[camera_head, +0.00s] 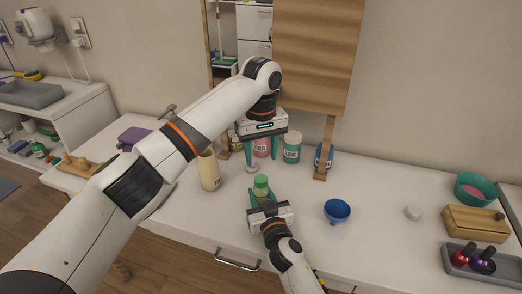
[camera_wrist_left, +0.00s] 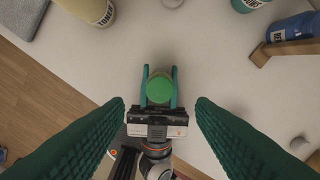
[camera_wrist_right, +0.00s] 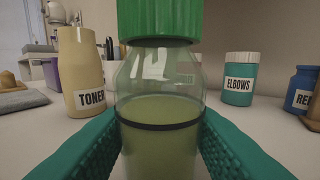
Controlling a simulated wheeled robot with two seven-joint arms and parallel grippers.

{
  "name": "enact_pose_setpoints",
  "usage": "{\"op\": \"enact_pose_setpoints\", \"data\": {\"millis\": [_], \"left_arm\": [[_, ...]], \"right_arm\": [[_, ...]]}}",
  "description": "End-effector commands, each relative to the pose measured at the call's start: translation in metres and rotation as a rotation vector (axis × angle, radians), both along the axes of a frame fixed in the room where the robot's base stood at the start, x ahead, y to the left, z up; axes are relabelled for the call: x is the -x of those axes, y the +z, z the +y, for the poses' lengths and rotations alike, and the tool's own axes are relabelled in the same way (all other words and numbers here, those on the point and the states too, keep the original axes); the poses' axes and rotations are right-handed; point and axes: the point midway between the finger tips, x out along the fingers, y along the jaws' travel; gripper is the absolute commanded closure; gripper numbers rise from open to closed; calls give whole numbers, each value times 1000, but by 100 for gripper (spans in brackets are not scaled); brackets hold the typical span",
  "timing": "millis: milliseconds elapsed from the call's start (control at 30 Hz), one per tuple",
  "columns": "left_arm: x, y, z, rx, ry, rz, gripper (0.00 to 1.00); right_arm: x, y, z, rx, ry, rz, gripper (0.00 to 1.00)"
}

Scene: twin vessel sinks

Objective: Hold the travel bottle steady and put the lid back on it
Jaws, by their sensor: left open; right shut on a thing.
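The travel bottle (camera_head: 261,195) is clear, with pale green liquid and a dark band. It stands upright in the right wrist view (camera_wrist_right: 160,105). The green lid (camera_wrist_right: 160,18) sits on top of its neck; how tightly cannot be told. The lid also shows from above in the left wrist view (camera_wrist_left: 160,89). My right gripper (camera_wrist_right: 160,150) is shut on the bottle, one teal finger on each side. My left gripper (camera_head: 266,152) is open and empty above the bottle, pointing down. In the left wrist view the lid lies centred between its spread fingers.
A cream toner bottle (camera_head: 209,171) stands left of the travel bottle. A pink jar (camera_head: 261,147), a teal jar (camera_head: 292,148) and a blue bottle (camera_head: 324,156) stand behind. A blue funnel (camera_head: 337,211) is to the right.

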Motion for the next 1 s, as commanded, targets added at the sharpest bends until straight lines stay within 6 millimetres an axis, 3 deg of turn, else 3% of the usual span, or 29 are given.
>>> {"op": "enact_pose_setpoints", "data": {"millis": [200,333,767,1000], "left_arm": [[0,3,0,0,367,0,50],[0,3,0,-1,480,1,50],[1,3,0,-1,522,1,50],[1,-22,0,-2,521,2,50]], "right_arm": [[0,0,0,0,0,1,100],[0,0,0,0,0,1,100],[0,0,0,0,0,1,100],[0,0,0,0,0,0,100]]}}
